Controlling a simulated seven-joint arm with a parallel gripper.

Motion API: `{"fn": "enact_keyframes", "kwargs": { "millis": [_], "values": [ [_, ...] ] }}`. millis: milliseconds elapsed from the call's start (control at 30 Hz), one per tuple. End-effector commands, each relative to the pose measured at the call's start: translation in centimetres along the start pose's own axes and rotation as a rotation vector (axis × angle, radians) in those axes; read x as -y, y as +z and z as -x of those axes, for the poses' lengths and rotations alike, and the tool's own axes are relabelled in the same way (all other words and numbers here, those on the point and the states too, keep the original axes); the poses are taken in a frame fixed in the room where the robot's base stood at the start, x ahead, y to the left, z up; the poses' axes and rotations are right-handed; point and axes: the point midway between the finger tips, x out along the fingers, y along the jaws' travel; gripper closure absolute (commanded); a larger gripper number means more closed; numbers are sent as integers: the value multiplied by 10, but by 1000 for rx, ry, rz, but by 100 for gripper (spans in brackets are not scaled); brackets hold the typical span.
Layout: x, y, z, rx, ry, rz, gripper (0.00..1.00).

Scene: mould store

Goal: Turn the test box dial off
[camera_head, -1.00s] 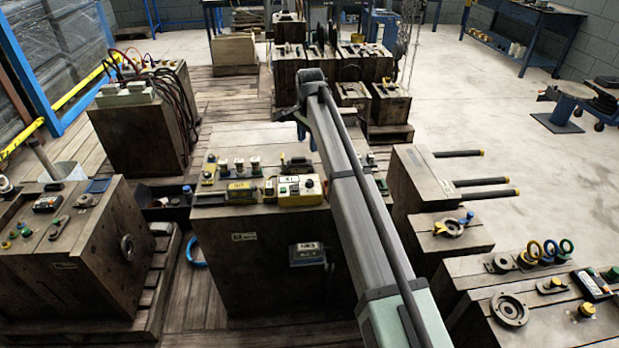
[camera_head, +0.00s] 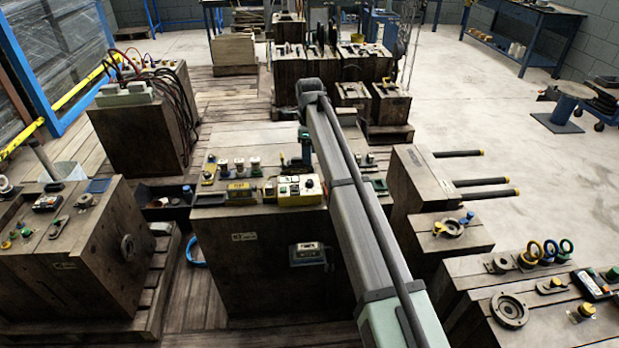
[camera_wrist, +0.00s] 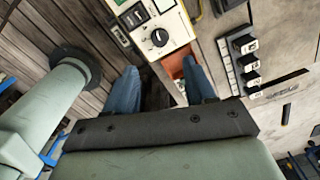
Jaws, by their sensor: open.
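The test box (camera_head: 300,190) is a cream and yellow box on top of the middle wooden block. In the wrist view, its cream face (camera_wrist: 172,22) carries a round black dial (camera_wrist: 159,37) with a pale mark; I cannot read its setting. Dark-windowed parts sit to the dial's left. My gripper (camera_wrist: 159,68) is open, with two blue fingers spread apart and nothing between them. The dial shows just beyond the gap between the fingertips, apart from them. In the head view my gripper (camera_head: 304,150) hangs above the back of the box, partly hidden by my arm.
A yellow-labelled box (camera_head: 239,191) and several small knobs stand left of the test box. A grey meter box (camera_head: 307,253) is on the block's front. In the wrist view, a row of black switches (camera_wrist: 243,62) lies to the right.

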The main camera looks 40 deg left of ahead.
Motion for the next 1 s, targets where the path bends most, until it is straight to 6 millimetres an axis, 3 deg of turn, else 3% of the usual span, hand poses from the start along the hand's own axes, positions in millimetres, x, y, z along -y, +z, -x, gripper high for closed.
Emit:
{"fn": "enact_keyframes", "kwargs": {
  "millis": [200, 500, 700, 1000],
  "values": [
    [-1, 0, -41, -1, 2, 1, 45],
    [0, 0, -86, 0, 1, 2, 45],
    [0, 0, -103, 0, 1, 2, 45],
    [0, 0, -107, 0, 0, 2, 45]
  ]
}}
